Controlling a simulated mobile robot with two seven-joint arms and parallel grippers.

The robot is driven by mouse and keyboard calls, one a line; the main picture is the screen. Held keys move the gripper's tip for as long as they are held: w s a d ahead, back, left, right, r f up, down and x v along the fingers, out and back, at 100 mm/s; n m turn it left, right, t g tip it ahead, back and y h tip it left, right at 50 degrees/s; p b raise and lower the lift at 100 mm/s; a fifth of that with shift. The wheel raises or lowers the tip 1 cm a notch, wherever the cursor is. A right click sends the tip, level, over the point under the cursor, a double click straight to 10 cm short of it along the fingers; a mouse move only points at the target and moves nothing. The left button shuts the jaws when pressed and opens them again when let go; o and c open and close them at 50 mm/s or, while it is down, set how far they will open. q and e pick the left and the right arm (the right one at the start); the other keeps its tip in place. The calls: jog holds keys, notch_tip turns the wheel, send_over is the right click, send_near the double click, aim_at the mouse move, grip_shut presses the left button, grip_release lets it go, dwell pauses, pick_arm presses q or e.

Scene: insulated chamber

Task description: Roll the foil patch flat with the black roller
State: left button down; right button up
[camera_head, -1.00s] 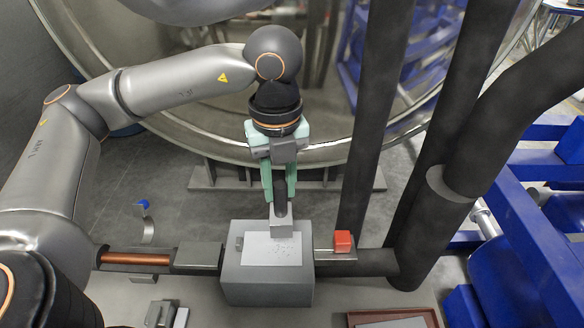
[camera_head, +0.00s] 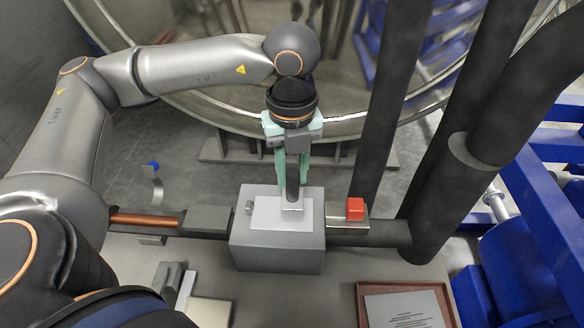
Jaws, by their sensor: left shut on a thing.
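The foil patch (camera_head: 268,217) is a pale grey sheet lying on top of a grey box-shaped block (camera_head: 277,258) in the middle of the view. My left gripper (camera_head: 292,176), with green fingers, points down above the back of the block. It is shut on the dark upright handle of a tool, which I take to be the roller (camera_head: 292,194). The tool's light grey lower end is over the back right part of the patch and seems to touch it. The fingers hide part of the handle. My right gripper is out of view.
Thick dark pipes (camera_head: 437,195) rise at the right. A red-brown tray (camera_head: 362,291) with a printed plate (camera_head: 403,309) lies front right.

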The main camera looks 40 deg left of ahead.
pick_arm(q)
jog(key=shift+s+f+b, duration=0.1)
jog(key=shift+f+b, duration=0.55)
jog(key=shift+b, duration=0.15)
dwell(2.2)
jog(key=shift+r, duration=0.1)
jog(key=shift+r+p, duration=2.3)
jog(key=shift+r, duration=1.25)
jog(key=c, duration=1.2)
grip_release()
grip_shut()
